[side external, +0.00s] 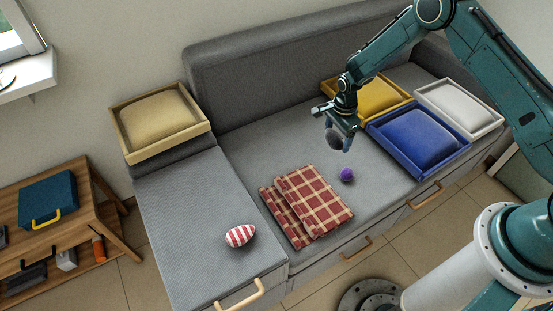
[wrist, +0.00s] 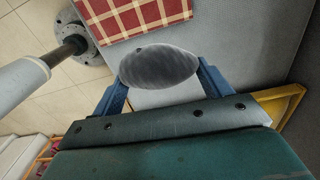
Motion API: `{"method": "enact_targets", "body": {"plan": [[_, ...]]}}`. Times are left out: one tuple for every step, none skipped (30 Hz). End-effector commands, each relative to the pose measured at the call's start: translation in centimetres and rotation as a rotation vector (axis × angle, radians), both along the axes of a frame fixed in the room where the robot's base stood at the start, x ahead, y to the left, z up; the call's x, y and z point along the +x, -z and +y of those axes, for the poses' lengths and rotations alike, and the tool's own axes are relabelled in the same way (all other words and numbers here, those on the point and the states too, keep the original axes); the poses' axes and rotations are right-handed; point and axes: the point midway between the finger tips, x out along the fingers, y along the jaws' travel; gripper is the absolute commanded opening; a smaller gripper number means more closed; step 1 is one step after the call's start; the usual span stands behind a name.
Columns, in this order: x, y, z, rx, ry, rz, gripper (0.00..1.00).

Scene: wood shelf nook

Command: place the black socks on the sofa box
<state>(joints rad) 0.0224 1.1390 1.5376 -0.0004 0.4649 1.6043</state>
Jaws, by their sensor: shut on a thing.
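My gripper (side external: 341,136) is shut on a dark grey, egg-shaped bundle (side external: 334,140), which looks like the black socks. It hangs in the air over the grey sofa seat, in front of the yellow tray. In the wrist view the bundle (wrist: 158,68) sits between the blue fingers of my gripper (wrist: 160,80). Which thing is the sofa box is not clear. Box-like trays with cushions rest on the sofa: a yellow tray (side external: 408,99), a blue tray (side external: 462,154), a white tray (side external: 497,127) and a tan wooden tray (side external: 122,135) at left.
A folded red plaid blanket (side external: 312,203) lies on the sofa seat (side external: 235,165). A purple ball (side external: 346,174) lies beside it, and a red-and-white striped bundle (side external: 240,236) lies to its left. A wooden shelf (side external: 95,205) stands at far left.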

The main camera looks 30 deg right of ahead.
Motion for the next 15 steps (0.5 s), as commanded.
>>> {"method": "enact_targets", "body": {"plan": [[0.6, -0.3, 2.0, 0.0, -0.01, -0.002, 0.55], [1.0, -0.5, 3.1, 0.0, -0.011, -0.003, 0.55], [1.3, -0.7, 4.5, 0.0, -0.013, -0.002, 0.55], [1.6, -0.9, 5.5, 0.0, -0.014, -0.002, 0.55], [1.8, -1.0, 6.6, 0.001, -0.015, -0.003, 0.55], [2.0, -1.3, 8.0, 0.001, -0.017, -0.002, 0.55], [2.2, -1.4, 9.1, 0.001, -0.019, -0.002, 0.55], [2.3, -1.6, 10.2, 0.001, -0.019, -0.002, 0.55], [2.4, -1.9, 11.7, 0.001, -0.022, -0.002, 0.55], [2.5, -2.1, 12.8, 0.001, -0.023, -0.002, 0.55], [2.6, -2.2, 13.9, 0.001, -0.023, -0.002, 0.55], [2.6, -2.5, 15.4, 0.001, -0.026, -0.002, 0.55], [2.6, -2.7, 16.6, 0.001, -0.028, -0.002, 0.55], [2.5, -2.9, 17.7, 0.001, -0.028, -0.001, 0.55], [2.4, -3.2, 19.2, 0.001, -0.03, -0.002, 0.55]]}}
